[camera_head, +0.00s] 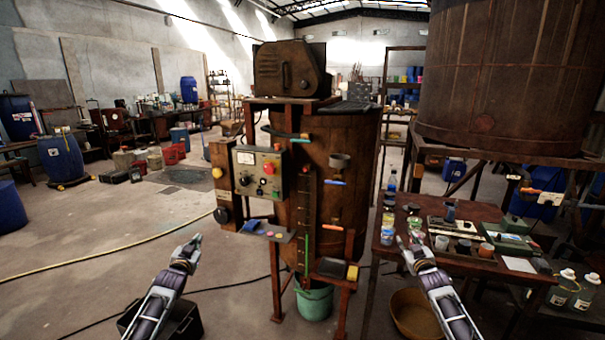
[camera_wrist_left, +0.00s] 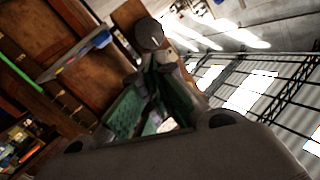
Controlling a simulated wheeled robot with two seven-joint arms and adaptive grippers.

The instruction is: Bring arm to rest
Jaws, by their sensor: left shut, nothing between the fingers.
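My left gripper (camera_head: 194,242) is raised in front of the vat stand, left of it and over open floor. In the left wrist view its green-padded fingers (camera_wrist_left: 153,62) come together at the tips with nothing between them. My right gripper (camera_head: 408,240) is raised at the front left edge of the side table. It is small in the head view, and its finger gap is unclear. Both arms come up from the bottom of the head view, apart from each other.
A wooden vat (camera_head: 345,165) with a control box (camera_head: 260,172) and a small shelf (camera_head: 267,231) stands ahead. A green bucket (camera_head: 314,302) is below it. A table (camera_head: 378,247) with jars and trays is at right. A yellow hose (camera_head: 110,258) crosses the open floor at left.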

